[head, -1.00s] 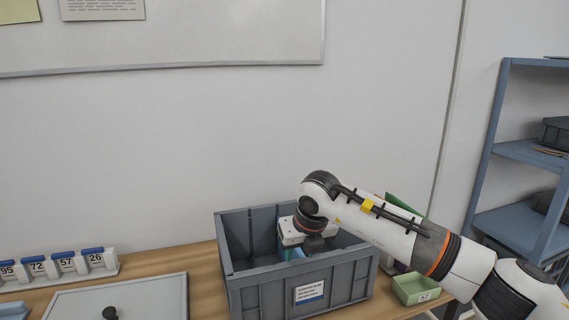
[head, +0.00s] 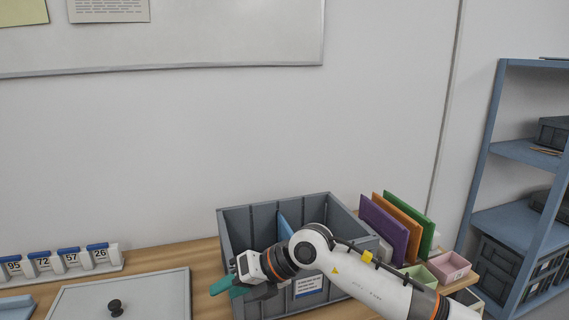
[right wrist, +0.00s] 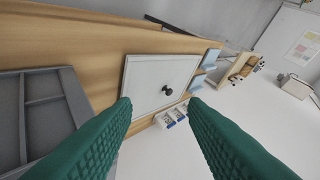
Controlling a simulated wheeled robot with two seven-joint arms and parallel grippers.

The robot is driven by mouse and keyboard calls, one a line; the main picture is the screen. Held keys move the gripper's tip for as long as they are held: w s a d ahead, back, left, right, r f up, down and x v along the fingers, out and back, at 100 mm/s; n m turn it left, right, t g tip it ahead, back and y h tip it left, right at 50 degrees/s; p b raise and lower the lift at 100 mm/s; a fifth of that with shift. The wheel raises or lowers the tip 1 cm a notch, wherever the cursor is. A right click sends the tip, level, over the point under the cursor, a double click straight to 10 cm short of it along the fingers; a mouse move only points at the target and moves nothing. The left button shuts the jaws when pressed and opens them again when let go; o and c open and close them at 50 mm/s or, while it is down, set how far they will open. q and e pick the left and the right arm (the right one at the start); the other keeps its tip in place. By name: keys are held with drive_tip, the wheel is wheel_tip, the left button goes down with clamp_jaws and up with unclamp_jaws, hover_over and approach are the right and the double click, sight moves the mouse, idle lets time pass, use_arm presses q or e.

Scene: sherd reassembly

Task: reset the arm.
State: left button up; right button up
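My right gripper (head: 226,288) has green ribbed fingers and points left in the head view, in front of the grey crate's front left part. In the right wrist view its two fingers (right wrist: 158,102) stand wide apart with nothing between them, so it is open and empty. My right arm (head: 365,282) comes in from the lower right and covers part of the crate's front wall. The grey crate (head: 345,222) stands on the wooden table, and its divided inside shows at the left of the right wrist view (right wrist: 78,98). My left gripper is not in view.
A pale panel with a black knob (head: 160,297) lies left of the crate. Numbered blocks (head: 70,260) stand farther left. Purple, orange and green boards (head: 384,228) stand right of the crate, near a pink box (head: 448,267) and a green box (head: 418,274). A blue shelf (head: 515,215) stands at right.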

drive_tip(key=s+a+r+m+y, duration=0.2)
drive_tip(key=s+a+r+y, duration=0.2)
drive_tip(key=s+y, duration=0.15)
drive_tip(key=d+r+m+t+y, duration=0.4)
drive_tip(key=r+m+t+y, duration=0.2)
drive_tip(key=m, duration=0.1)
drive_tip(key=w+d+f+m+t+h, duration=0.2)
drive_tip(key=w+d+m+t+h, duration=0.2)
drive_tip(key=d+m+t+h, duration=0.6)
drive_tip(key=s+d+f+m+g+h, duration=0.2)
drive_tip(key=s+d+f+m+h, duration=0.2)
drive_tip(key=d+f+m+h, duration=1.05)
drive_tip(key=s+d+f+m+g+y, duration=0.25)
drive_tip(key=s+f+g, duration=0.35)
drive_tip(key=s+f, duration=0.45)
drive_tip(key=s+d+f+m+g+y, duration=0.1)
drive_tip(key=s+d+f+m+g, duration=0.4)
drive_tip(key=s, duration=0.8)
wheel_tip(320, 180, down, 26)
drive_tip(key=s+a+n+g+p, duration=0.1)
drive_tip(key=s+n+g+p, duration=0.1)
drive_tip(key=p, duration=0.2)
drive_tip(key=s+d+f+g+p, duration=0.1)
drive_tip(key=s+d+f+p, duration=0.1)
drive_tip(key=s+f, duration=0.9)
drive_tip(key=s, duration=0.4)
drive_tip(key=shift+s+d+f+g+h, duration=0.25)
drive_tip(key=shift+d+g+h, duration=0.05)
drive_tip(key=shift+d+h, duration=0.05)
